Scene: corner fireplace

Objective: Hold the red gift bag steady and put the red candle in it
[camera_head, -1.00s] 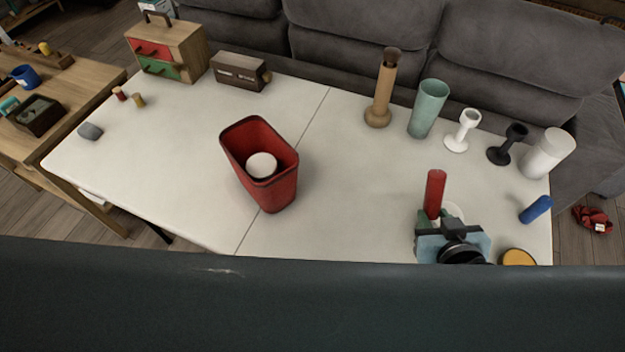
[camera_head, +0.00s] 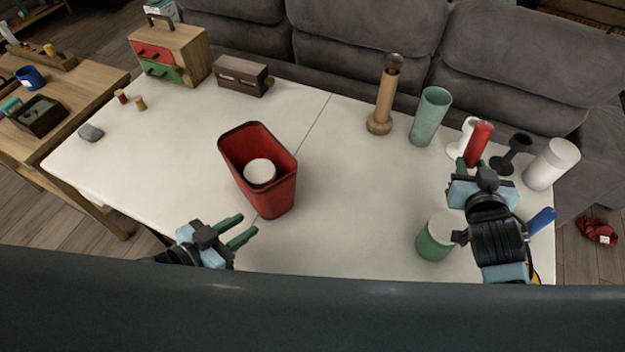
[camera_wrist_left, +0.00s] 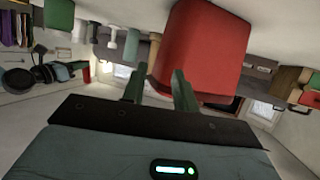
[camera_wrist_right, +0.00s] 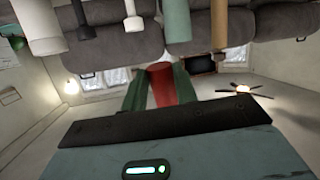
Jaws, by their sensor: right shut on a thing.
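The red gift bag (camera_head: 268,185), an open-topped container, stands upright on the white table with a white round thing (camera_head: 260,171) inside. My left gripper (camera_head: 246,226) is open and empty, just in front of the bag's lower part. In the left wrist view the bag (camera_wrist_left: 205,50) fills the space beyond the fingers; I cannot tell whether they touch it. My right gripper (camera_head: 472,170) is shut on the red candle (camera_head: 480,141), well to the right of the bag. In the right wrist view the candle (camera_wrist_right: 162,85) stands between the fingers.
A green-and-white jar (camera_head: 435,236) stands left of my right arm. The table's middle is clear.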

